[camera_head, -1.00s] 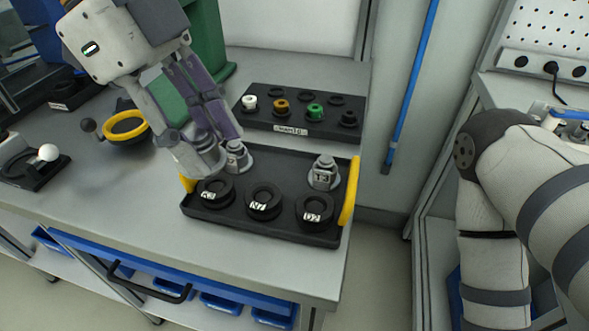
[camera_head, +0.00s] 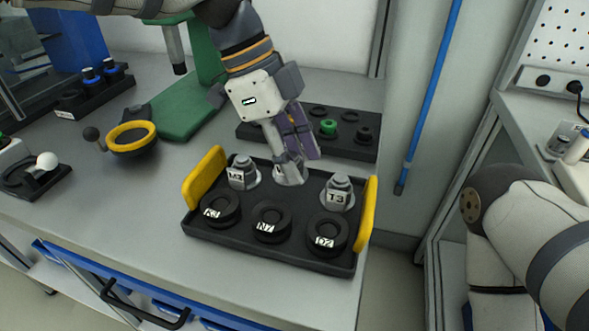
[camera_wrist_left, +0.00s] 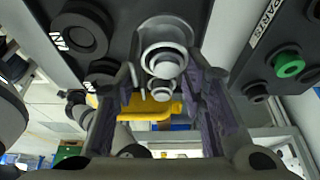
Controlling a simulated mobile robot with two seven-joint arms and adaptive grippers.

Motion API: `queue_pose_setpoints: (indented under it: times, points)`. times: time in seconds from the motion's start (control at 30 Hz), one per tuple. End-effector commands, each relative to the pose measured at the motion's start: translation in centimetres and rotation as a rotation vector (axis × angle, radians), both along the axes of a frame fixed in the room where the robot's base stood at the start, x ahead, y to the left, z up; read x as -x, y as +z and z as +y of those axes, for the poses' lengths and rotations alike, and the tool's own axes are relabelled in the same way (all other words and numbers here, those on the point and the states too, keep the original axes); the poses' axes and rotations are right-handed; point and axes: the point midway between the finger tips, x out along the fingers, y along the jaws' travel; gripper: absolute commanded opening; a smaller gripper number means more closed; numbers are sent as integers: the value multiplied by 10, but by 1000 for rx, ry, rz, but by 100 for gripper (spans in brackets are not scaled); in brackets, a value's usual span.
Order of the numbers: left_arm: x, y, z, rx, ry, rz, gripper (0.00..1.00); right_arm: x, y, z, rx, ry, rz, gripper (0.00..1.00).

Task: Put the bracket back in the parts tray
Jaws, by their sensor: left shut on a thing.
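The black parts tray (camera_head: 188,227) with yellow end handles lies on the grey bench. Two grey metal parts, a left one (camera_head: 243,173) and one marked T3 (camera_head: 338,194), stand upright in its back row. Black rings marked N7 (camera_head: 270,222) and D2 (camera_head: 326,233) sit in front, with a third at the left. My left gripper (camera_head: 289,163) points down at the back row between the metal parts. It is shut on a grey metal part (camera_wrist_left: 165,58), apparently the bracket, seen between the fingers in the left wrist view. I cannot tell whether its base touches the tray.
A black rack (camera_head: 350,147) with a green piece (camera_head: 328,127) stands just behind the tray. A green machine stand (camera_head: 185,110) and a yellow-ringed handwheel (camera_head: 131,137) are to the left. My right arm is at the right edge.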

Motion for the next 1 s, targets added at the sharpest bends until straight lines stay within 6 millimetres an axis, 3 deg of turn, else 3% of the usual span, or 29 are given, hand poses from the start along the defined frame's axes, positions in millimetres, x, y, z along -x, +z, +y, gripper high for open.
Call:
queue_pose_setpoints:
  times: [0.1,0.47,0.5,0.53,0.87,1.0]
  points:
    - [2,-25,2,-3,-1,5,0,1,-1,0,0,0,2,0]
    - [1,-30,2,-1,1,1,0,0,0,0,0,0,1,0]
    - [1,-31,2,-3,0,2,42,0,-1,0,0,0,1,0]
    - [1,-31,2,-3,0,2,46,0,-1,0,0,0,1,0]
    - [1,-28,2,-2,0,0,46,0,-1,0,0,0,1,0]
    - [-3,-2,11,-1,2,-4,46,0,0,0,0,0,0,0]
